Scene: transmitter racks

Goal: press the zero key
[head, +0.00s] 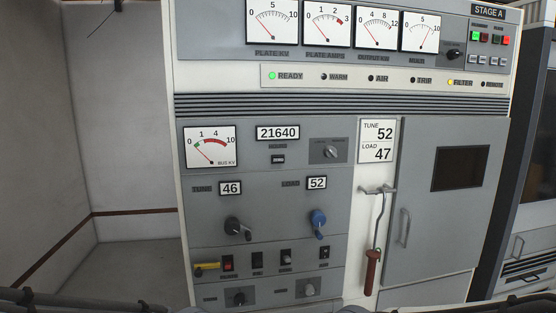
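The grey transmitter panel fills the middle of the head view. A small dark key (278,159) sits below the counter (278,133), which reads 21640. Its lettering is too small to read, so I cannot confirm that it is the zero key. Other small keys (472,60) are at the upper right under STAGE A, also unreadable. Nothing covers the key below the counter. Neither gripper shows; only dark parts of my arms cross the bottom corners, well below the counter.
A black knob (237,228) and a blue knob (318,223) stick out below the counter. A red-handled crank (373,268) hangs right of them. A yellow-handled part (207,267) is at lower left. READY is lit green, FILTER amber. Open floor lies left.

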